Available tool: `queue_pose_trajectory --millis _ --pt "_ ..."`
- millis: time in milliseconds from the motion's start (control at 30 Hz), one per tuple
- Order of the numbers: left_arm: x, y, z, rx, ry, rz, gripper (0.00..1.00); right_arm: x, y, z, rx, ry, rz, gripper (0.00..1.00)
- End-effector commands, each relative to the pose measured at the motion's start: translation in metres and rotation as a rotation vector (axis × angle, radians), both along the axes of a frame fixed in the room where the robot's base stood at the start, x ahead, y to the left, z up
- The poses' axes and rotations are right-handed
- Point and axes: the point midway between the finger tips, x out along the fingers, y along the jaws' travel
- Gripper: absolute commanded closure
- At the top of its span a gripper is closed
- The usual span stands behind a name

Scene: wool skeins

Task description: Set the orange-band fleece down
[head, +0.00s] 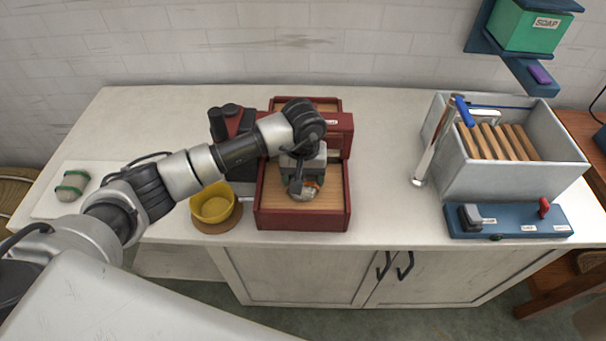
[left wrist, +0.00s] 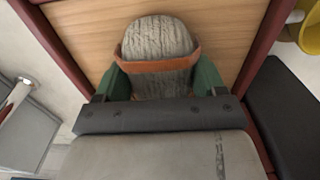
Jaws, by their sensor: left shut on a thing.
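The orange-band fleece (left wrist: 160,42) is a grey, ribbed wool skein with an orange band around it. In the left wrist view it sits between the green fingers of my left gripper (left wrist: 160,80), which is shut on it. In the head view my left gripper (head: 303,185) points down inside the front part of the red tray (head: 303,221) with a wooden floor. Only a little of the fleece (head: 308,194) shows there, below the gripper. I cannot tell whether it touches the tray floor. My right gripper is not in view.
A yellow bowl (head: 213,220) stands left of the red tray. A green-banded skein (head: 72,185) lies on a white board at far left. A grey bin (head: 500,180) with wooden slats and a blue panel (head: 510,228) stand at right. Counter between tray and bin is clear.

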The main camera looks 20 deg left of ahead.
Motion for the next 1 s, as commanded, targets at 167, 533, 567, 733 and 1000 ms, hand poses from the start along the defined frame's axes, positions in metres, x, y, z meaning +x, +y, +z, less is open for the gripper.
queue_pose_trajectory --millis 167,533,567,733,1000 --pt "0.000 0.000 -0.001 0.000 0.000 0.000 0.10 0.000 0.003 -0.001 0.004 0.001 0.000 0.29" --pt "0.000 0.000 0.002 0.000 0.001 0.000 0.04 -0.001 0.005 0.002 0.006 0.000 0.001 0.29" --pt "0.000 0.000 0.004 0.000 0.001 0.000 0.04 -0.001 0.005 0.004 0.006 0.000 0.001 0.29" --pt "0.001 0.001 0.027 0.001 -0.005 -0.002 0.04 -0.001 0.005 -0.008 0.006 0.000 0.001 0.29" --pt "0.001 0.000 0.086 0.000 -0.006 0.000 0.04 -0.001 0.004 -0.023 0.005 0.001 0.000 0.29"
